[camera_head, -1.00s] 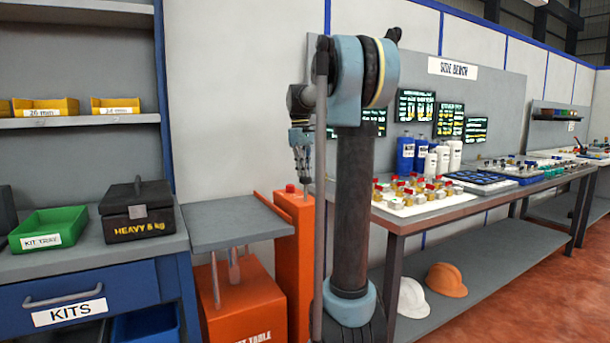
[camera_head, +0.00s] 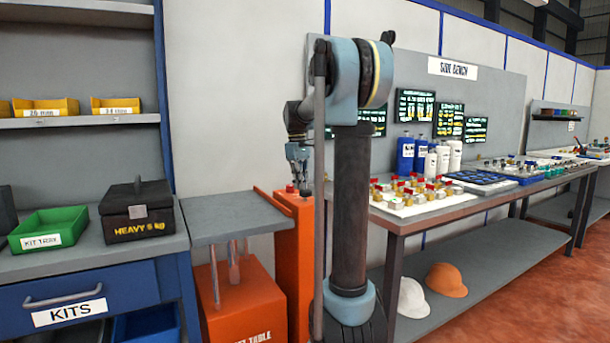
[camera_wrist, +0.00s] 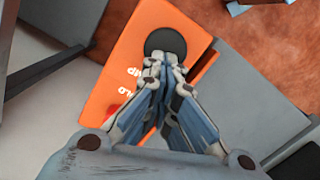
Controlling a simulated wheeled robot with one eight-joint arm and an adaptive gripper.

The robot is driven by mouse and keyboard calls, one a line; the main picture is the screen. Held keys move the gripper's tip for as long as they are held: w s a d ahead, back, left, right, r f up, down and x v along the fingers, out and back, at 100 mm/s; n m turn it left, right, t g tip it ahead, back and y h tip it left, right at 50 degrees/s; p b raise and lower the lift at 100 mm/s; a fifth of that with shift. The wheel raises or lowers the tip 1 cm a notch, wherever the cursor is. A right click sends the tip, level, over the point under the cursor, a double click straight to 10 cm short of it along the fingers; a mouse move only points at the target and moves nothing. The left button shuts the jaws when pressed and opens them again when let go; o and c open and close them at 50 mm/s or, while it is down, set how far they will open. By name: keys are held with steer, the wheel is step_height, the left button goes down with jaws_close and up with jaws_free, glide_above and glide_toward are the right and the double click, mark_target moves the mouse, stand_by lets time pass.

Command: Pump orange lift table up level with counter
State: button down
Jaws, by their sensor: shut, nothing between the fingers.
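The orange lift table has a grey top (camera_head: 235,217) on thin posts above an orange base (camera_head: 235,303). Its top is beside the counter (camera_head: 175,243) and looks close to its height; I cannot tell any exact difference. An orange pedestal (camera_head: 297,245) stands at its right, with a red button (camera_head: 290,188) on top. In the wrist view the pedestal top (camera_wrist: 135,50) carries a round black pad (camera_wrist: 165,38) and white lettering, partly hidden. My gripper (camera_head: 303,190) points down, shut and empty. Its fingertips (camera_wrist: 166,62) overlap the pad's edge; contact is unclear.
A black box marked heavy (camera_head: 137,212) and a green kit tray (camera_head: 48,228) sit on the counter at left. The side bench (camera_head: 480,205) at right holds bottles and parts, with two helmets on its lower shelf. The lift table's top is bare.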

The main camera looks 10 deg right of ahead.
steer(key=shift+w+a+r, duration=0.2)
steer(key=shift+w+a, duration=0.3)
steer(key=shift+w, duration=0.1)
step_height(320, 180, up, 12)
steer(key=w, duration=0.1)
steer(key=shift+a, duration=0.35)
stand_by(0.5)
